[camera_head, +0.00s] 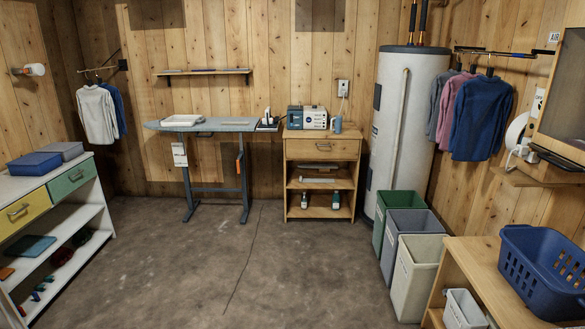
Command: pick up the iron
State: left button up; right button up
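An ironing board (225,126) with a pale blue top and dark legs stands against the back wall. At its right end is a small dark and white object (267,121) that looks like the iron on its rest. It is too small to make out in detail. A white flat item (183,120) lies on the left part of the board. Neither of my grippers is in view.
A wooden cabinet (322,150) with boxes on top stands right of the board. Three bins (416,274) and a shelf with a blue basket (545,268) are at right. A white shelf unit (70,228) is at left. The middle floor (230,270) is clear.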

aim_at(272, 121)
jog(key=i+u, duration=0.15)
jog(key=i, duration=0.45)
jog(key=i+u, duration=0.15)
jog(key=i, duration=0.45)
jog(key=i+l+u, duration=0.15)
jog(key=i, duration=0.45)
jog(key=i+j+z, duration=0.1)
jog(key=i, duration=0.35)
jog(key=i+j+z, duration=0.15)
jog(key=i, duration=0.3)
jog(key=i+j+z, duration=0.1)
jog(key=i+j, duration=0.15)
jog(key=i, duration=0.2)
jog(key=i+j+z, duration=0.1)
jog(key=i+j, duration=0.15)
jog(key=i, duration=0.2)
